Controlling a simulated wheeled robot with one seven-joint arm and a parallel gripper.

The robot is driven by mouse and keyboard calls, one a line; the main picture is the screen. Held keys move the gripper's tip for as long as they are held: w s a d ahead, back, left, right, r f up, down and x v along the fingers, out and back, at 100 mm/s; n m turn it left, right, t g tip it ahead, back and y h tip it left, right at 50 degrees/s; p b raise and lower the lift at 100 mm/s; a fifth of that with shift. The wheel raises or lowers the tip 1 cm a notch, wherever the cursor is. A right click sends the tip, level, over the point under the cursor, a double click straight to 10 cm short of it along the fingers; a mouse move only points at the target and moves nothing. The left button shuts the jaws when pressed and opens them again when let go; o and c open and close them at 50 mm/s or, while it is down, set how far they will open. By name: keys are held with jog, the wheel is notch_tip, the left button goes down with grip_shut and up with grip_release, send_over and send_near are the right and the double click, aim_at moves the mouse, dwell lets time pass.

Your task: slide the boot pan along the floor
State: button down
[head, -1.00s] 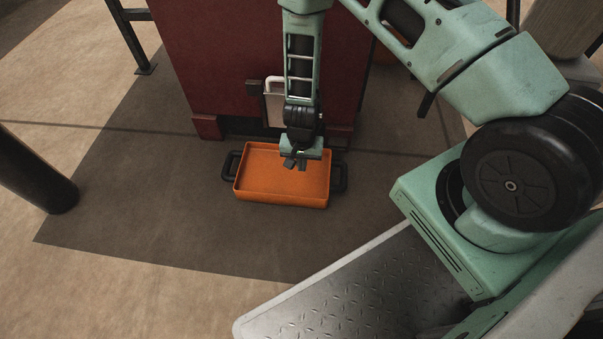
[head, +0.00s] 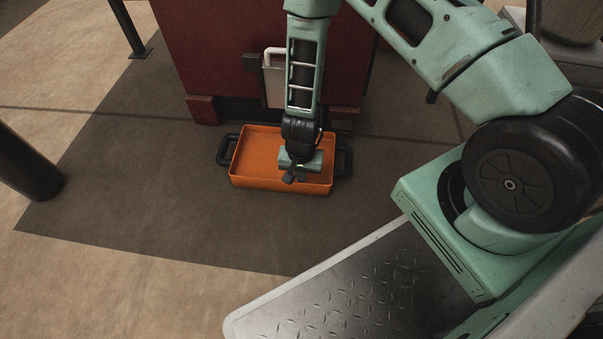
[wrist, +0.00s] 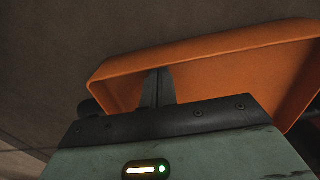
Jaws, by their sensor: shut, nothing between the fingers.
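The boot pan (head: 262,150) is a shallow orange tray with a black handle at each short end, lying on the dark floor in front of the red machine. It also shows in the wrist view (wrist: 215,60), where its rim crosses the picture. My gripper (head: 290,178) points down over the right part of the pan, near its front wall. In the wrist view the fingers (wrist: 158,88) are together and empty, in front of the pan's inner side. I cannot tell whether they touch the wall. My gripper hides part of the pan's floor and front wall.
The red machine (head: 215,50) stands right behind the pan, with a pale handle-like frame (head: 272,75) on its front. A black post (head: 30,170) stands at the left. The floor (head: 150,200) left and in front of the pan is clear. My metal deck is at lower right.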

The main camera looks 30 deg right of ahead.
jog(key=s+a+p, duration=0.2)
jog(key=s+a, duration=0.1)
jog(key=s, duration=0.1)
jog(key=s+a+p, duration=0.3)
jog(key=s, duration=0.1)
jog(key=s+a+p, duration=0.3)
jog(key=s, duration=0.2)
jog(key=shift+s+a+r, duration=0.1)
jog(key=shift+a+r, duration=0.05)
jog(key=shift+a, duration=0.05)
jog(key=shift+s+a, duration=0.15)
